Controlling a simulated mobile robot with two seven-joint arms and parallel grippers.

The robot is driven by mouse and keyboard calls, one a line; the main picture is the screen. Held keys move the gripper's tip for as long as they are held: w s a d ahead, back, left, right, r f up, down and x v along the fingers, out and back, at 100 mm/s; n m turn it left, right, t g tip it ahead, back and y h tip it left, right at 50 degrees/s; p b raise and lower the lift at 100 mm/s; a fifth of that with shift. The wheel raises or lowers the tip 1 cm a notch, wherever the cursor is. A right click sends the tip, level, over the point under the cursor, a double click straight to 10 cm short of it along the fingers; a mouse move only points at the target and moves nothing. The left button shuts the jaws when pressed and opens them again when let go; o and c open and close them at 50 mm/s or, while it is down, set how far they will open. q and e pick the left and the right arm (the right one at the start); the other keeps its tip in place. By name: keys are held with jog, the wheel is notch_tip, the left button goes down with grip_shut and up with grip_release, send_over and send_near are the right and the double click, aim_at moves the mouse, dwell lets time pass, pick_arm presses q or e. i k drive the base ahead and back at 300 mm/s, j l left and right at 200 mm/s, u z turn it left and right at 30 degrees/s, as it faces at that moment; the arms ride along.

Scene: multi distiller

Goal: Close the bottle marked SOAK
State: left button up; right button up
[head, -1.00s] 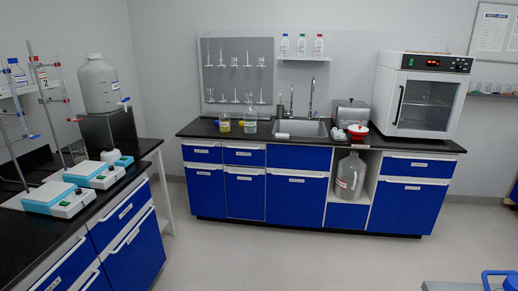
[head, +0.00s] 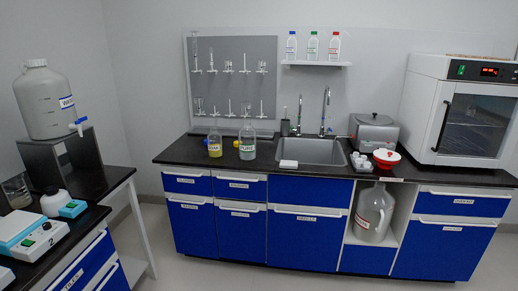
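Two small bottles stand on the black counter left of the sink. The left one (head: 214,147) holds yellowish contents and has a pale label that seems to read SOAK, though the print is too small to be sure. The right one (head: 247,152) is clear with a greenish label. Small yellow and blue bits show beside their left sides, possibly loose caps; I cannot tell. Both necks look narrow, and whether they are capped is unclear. Neither of my grippers is in view.
The black counter (head: 180,151) has a sink (head: 310,151), a grey box (head: 374,132), a red-and-white bowl (head: 386,158) and an oven (head: 466,115). Floor before the cabinets is clear.

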aim_at(215, 140)
jog(key=i, duration=0.95)
jog(key=u, duration=0.25)
